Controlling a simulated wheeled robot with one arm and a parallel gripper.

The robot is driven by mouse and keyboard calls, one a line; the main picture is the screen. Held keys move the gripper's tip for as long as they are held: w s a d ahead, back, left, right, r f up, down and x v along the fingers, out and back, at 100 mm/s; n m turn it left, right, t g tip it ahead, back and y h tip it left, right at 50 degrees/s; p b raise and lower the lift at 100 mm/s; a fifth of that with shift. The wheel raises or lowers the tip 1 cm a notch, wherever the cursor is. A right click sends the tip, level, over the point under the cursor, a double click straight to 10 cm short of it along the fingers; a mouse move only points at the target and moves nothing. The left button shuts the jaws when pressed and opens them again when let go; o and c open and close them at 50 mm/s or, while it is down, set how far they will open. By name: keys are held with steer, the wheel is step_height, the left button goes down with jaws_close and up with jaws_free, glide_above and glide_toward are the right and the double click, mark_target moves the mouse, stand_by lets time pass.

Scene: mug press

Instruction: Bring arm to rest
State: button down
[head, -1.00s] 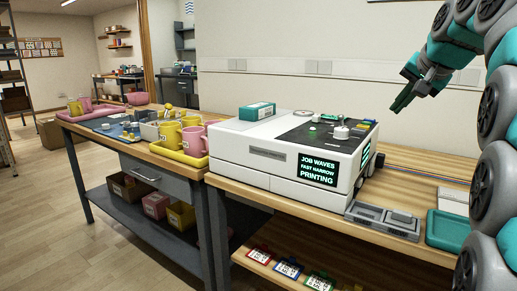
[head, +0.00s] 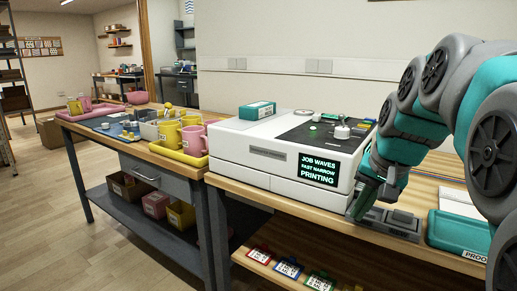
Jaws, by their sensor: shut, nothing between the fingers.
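My arm comes in from the right side of the head view and bends downward. My gripper (head: 360,204) points down at the right front corner of the white press (head: 252,173), just above or beside a grey device (head: 392,222) on the bench. I cannot tell whether it touches either one. The fingers are close together with nothing seen between them. The press display reads "JOB WAVES FAST NARROW PRINTING" (head: 318,171). My arm hides the right side of the press.
A teal box (head: 457,234) lies on the bench at right, near my forearm. A teal and white box (head: 257,110) sits on the press. Yellow and pink mugs (head: 193,141) stand in a yellow tray at left. Colored tags (head: 288,268) lie on the shelf below.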

steer(key=s+a+f+n+g, duration=0.2)
steer(key=s+f+g, duration=0.1)
steer(key=s+f, duration=0.7)
steer(key=s+a+f+n+g+h, duration=0.1)
steer(key=s+a+f+n+g, duration=0.1)
steer(key=s+f, duration=0.8)
steer(key=s+a+n, duration=0.1)
steer(key=s, duration=0.6)
steer(key=shift+s+a+f+n+g, duration=0.2)
steer(key=shift+f+n+g, duration=0.1)
steer(key=shift+f+g, duration=0.1)
steer(key=shift+w, duration=0.1)
